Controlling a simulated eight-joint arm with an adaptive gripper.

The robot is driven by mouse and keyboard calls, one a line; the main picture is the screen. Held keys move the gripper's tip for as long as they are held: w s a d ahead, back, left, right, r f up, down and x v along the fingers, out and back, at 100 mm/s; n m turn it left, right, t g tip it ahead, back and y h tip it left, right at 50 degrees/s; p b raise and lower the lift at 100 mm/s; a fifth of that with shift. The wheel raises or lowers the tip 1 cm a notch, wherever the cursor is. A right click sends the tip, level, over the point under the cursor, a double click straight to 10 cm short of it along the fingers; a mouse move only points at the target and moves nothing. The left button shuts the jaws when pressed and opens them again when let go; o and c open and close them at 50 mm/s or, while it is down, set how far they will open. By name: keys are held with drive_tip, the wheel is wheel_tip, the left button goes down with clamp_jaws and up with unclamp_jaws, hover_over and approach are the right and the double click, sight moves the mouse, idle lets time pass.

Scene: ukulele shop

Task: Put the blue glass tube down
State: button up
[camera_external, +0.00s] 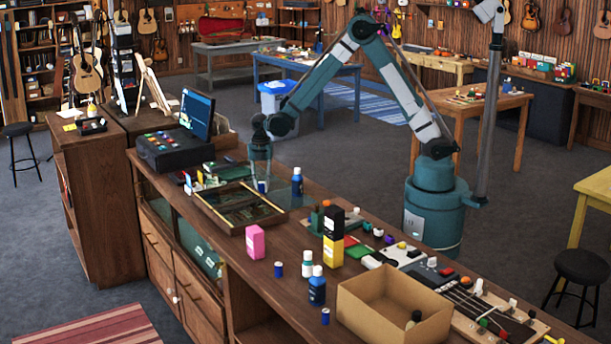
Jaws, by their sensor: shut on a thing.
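My gripper (261,180) points down over the wooden counter, at the far end of a shallow dark tray (210,209). It is shut on a small blue piece, which I take to be the blue glass tube (262,187); only a short part shows between the fingers. The tube looks roughly upright. I cannot tell whether its lower end touches the tray or hangs just above it.
A blue bottle (297,183) stands close right of my gripper. A pink box (255,242), a black-and-yellow stack (333,238), several small bottles and an open cardboard box (392,310) stand nearer. A monitor (197,114) stands behind left. Bare counter shows around the pink box.

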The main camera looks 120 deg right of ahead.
sight(261, 183)
drive_tip(key=shift+f, duration=0.2)
drive_tip(key=o, duration=0.8)
drive_tip(key=shift+r, duration=0.25)
wheel_tip(261, 183, up, 12)
drive_tip(key=shift+b, duration=0.3)
idle(0.7)
